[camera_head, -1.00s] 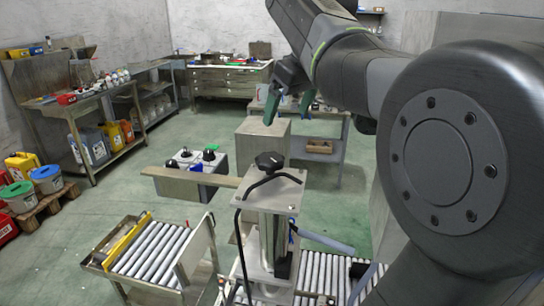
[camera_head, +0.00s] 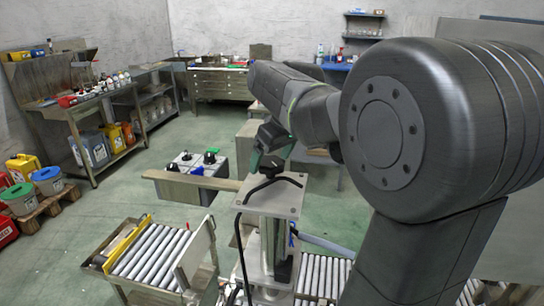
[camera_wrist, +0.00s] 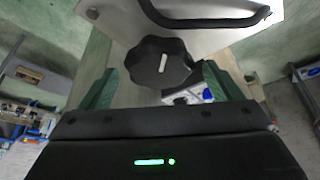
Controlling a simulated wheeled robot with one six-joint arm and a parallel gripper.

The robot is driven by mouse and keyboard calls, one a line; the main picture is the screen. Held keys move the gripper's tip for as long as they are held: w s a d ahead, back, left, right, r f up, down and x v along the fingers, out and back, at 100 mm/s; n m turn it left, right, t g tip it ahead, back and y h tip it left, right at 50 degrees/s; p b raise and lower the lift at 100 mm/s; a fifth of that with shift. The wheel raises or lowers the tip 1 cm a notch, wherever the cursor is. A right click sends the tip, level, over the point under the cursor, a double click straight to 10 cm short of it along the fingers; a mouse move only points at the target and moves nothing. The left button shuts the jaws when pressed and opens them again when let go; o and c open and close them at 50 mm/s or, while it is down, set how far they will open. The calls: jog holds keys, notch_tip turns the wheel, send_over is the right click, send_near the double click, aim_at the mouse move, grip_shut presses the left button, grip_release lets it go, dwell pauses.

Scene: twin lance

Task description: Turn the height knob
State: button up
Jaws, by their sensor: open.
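The height knob (camera_wrist: 158,65) is a black lobed knob with a white mark, on the metal top plate (camera_wrist: 215,35) of a post. In the wrist view it sits between and just beyond my green fingertips, with a gap on both sides. My gripper (camera_wrist: 160,88) is open and empty. In the head view my gripper (camera_head: 262,160) is pointed down over the far side of the top plate (camera_head: 285,200), and it and the arm largely hide the knob there. Whether the fingers are level with the knob is unclear.
A black bent bar (camera_head: 270,186) crosses the plate in front of the knob. A flat board (camera_head: 190,180) sticks out to the left of the post. Roller conveyors (camera_head: 150,255) lie below. A control box with buttons (camera_head: 197,165) stands behind.

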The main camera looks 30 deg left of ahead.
jog(key=c, duration=1)
jog(key=shift+s+a+m+t+h, duration=0.1)
jog(key=shift+m+t+h, duration=0.3)
jog(key=shift+m, duration=1.05)
jog(key=shift+m+t+h, duration=0.2)
jog(key=shift+m+t, duration=0.4)
jog(key=shift+m, duration=0.85)
jog(key=o, duration=1)
